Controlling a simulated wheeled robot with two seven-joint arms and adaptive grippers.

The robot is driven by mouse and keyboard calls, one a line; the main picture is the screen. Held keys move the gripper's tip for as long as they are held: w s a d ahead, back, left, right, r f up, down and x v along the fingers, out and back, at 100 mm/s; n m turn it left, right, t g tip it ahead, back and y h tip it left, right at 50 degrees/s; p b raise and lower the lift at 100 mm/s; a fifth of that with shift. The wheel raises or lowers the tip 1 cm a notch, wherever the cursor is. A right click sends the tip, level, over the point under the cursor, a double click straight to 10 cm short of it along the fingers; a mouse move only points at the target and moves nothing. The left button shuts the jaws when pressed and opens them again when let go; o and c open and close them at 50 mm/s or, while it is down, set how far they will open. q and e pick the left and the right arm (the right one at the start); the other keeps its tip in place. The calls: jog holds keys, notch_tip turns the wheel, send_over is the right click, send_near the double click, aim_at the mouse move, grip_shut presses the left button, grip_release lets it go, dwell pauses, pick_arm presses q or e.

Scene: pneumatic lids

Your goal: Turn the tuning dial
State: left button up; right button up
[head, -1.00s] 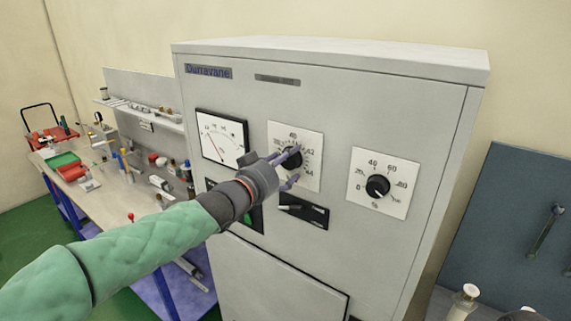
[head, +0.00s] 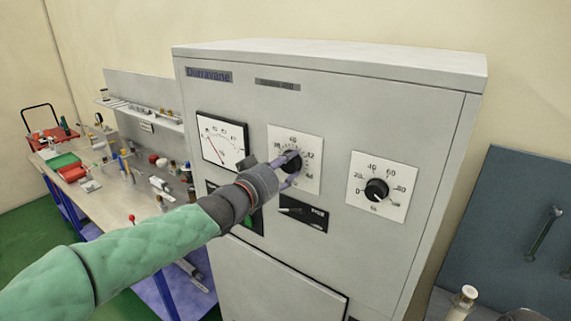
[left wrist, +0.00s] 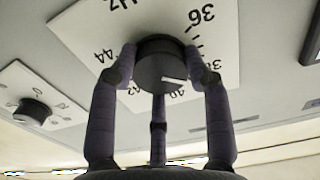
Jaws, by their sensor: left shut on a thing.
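The tuning dial (head: 291,160) is a round black knob on a white numbered plate (head: 310,176), on the front of the grey cabinet. My left gripper (head: 291,170) is shut on it, with purple fingers around its rim; they partly hide the knob and the scale in the head view. In the left wrist view the dial (left wrist: 160,62) sits between the fingertips (left wrist: 168,66) of the left gripper. A pale mark shows on the knob's face, towards the lower right. My right gripper is not in view.
A needle meter (head: 222,140) is left of the dial, and a second black knob (head: 377,190) is to the right. A black switch panel (head: 303,212) lies just below. A cluttered workbench (head: 113,196) stands at the left, a blue tool board (head: 520,220) at the right.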

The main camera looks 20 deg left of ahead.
pick_arm(q)
jog(key=shift+d+f, duration=0.1)
jog(key=shift+f, duration=0.3)
jog(key=o, duration=1.1)
jog(key=shift+o, duration=0.3)
jog(key=shift+r, duration=0.2)
jog(key=shift+s+a, duration=0.3)
jog(key=shift+s, duration=0.2)
jog(key=v, duration=1.1)
jog(key=shift+d, duration=0.1)
